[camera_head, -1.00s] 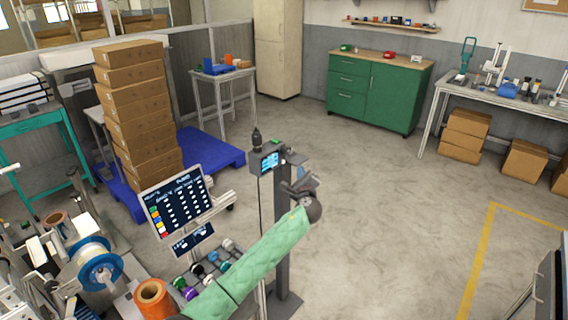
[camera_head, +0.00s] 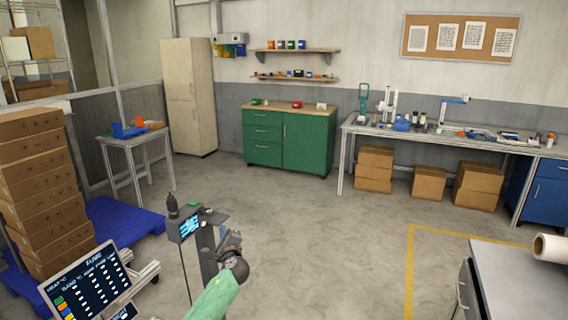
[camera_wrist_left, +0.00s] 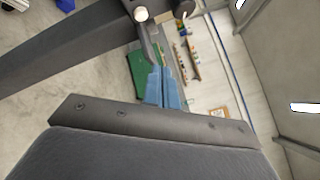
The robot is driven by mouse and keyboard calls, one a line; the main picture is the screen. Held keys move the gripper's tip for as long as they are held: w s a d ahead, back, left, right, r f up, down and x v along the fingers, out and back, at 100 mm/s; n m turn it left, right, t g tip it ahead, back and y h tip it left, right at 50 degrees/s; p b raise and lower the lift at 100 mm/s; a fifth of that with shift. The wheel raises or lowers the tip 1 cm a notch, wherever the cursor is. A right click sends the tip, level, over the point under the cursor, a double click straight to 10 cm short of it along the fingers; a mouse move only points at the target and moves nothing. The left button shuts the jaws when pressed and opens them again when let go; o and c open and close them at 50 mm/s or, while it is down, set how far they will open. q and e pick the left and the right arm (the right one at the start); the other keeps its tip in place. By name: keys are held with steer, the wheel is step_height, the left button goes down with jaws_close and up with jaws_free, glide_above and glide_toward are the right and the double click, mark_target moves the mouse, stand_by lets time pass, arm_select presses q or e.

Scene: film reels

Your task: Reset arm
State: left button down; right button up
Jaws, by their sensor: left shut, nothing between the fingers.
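My left arm, in a green quilted sleeve, comes up from the bottom of the head view. Its dark gripper (camera_head: 228,244) is raised in front of a dark post with a small screen (camera_head: 188,227); the fingertips are too small there to make out. In the left wrist view the two blue-grey fingers (camera_wrist_left: 163,84) lie together, shut and empty, with the green cabinet and wall shelves far beyond them. My right gripper is in neither view.
A monitor (camera_head: 85,285) stands close at lower left, near stacked cartons (camera_head: 40,190) and a blue pallet (camera_head: 122,222). A grey-topped table (camera_head: 520,275) with a white roll (camera_head: 551,246) is at lower right. The middle floor (camera_head: 330,225) is clear up to the green cabinet (camera_head: 290,140).

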arm_select(q)
step_height(320, 180, down, 14)
steer(key=d+n+g+h, duration=0.1)
steer(key=n+g+h, duration=0.3)
steer(key=n, duration=0.7)
steer(key=s+d+f+n+g+h, duration=0.1)
steer(key=s+f+n+g+h, duration=0.1)
steer(key=s+f, duration=0.8)
steer(key=s+d+f+n+g+h, duration=0.1)
steer(key=s+f+n+g, duration=0.15)
steer(key=s+f, duration=0.85)
steer(key=s+d+f+n+g+h+b, duration=0.15)
steer(key=s+f+g, duration=0.25)
steer(key=s+f, duration=1.75)
steer(key=s+d+f+g, duration=0.1)
steer(key=s+f, duration=0.4)
steer(key=s, duration=0.7)
steer(key=s+d+f+g, duration=0.1)
steer(key=s+f, duration=0.5)
steer(key=s, duration=0.6)
steer(key=shift+s+g, duration=0.2)
steer(key=shift+g, duration=0.25)
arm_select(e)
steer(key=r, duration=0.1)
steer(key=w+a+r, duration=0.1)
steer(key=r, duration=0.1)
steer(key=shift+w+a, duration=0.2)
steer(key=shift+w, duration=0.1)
arm_select(q)
steer(key=shift+y, duration=0.25)
